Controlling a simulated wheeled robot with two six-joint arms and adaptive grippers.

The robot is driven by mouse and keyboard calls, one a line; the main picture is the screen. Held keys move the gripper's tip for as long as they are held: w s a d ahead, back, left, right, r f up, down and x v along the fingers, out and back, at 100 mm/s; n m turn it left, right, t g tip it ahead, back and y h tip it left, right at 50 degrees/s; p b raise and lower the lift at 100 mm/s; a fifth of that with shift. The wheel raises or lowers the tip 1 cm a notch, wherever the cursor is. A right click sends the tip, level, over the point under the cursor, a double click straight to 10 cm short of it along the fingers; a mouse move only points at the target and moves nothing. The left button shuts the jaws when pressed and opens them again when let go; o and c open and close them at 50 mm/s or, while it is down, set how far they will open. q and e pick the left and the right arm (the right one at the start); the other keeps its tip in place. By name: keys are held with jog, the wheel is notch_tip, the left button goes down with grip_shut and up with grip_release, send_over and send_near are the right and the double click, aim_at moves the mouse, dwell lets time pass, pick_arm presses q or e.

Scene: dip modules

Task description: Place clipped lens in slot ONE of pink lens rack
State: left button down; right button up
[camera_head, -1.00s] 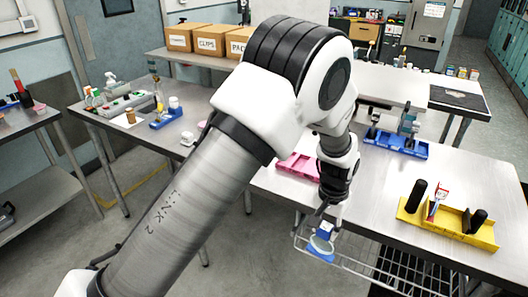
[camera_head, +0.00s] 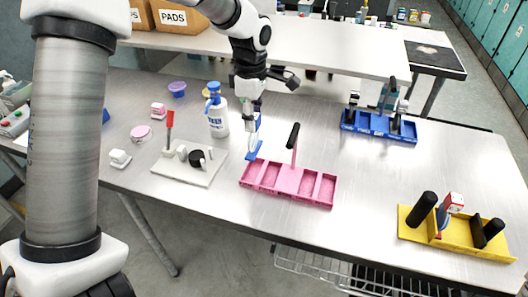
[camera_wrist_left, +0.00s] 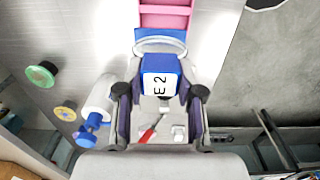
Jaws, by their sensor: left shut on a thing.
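The pink lens rack (camera_head: 263,182) lies on the steel table, with several compartments in a row and a black-handled pink post (camera_head: 294,148) at its back. Part of it shows at the top of the left wrist view (camera_wrist_left: 166,14). My left gripper (camera_head: 250,108) is left of and behind the rack, shut on the blue-clipped lens (camera_head: 253,147). The lens hangs beside the rack's left end, apparently above the table. My right gripper is not in view.
A spray bottle (camera_head: 217,112) and a white board (camera_head: 186,178) with a red-handled tool stand close left of the lens. Behind right is a blue rack (camera_head: 378,126); front right is a yellow rack (camera_head: 470,240). The tabletop between these racks is free.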

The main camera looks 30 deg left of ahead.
aim_at(252, 146)
pick_arm(q)
jog(key=f, duration=0.1)
jog(key=s+f, duration=0.1)
jog(key=f, duration=0.1)
jog(key=shift+s+a+f+p, duration=0.15)
jog(key=shift+s+p, duration=0.1)
jog(key=shift+p, duration=0.1)
jog(key=f, duration=0.3)
jog(key=w+f+p, duration=0.1)
jog(key=f, duration=0.1)
jog(key=shift+f, duration=0.15)
jog(key=shift+s, duration=0.3)
jog(key=shift+f, duration=0.1)
jog(key=c, duration=0.7)
grip_release()
jog(key=shift+c, duration=0.2)
jog(key=shift+w, duration=0.15)
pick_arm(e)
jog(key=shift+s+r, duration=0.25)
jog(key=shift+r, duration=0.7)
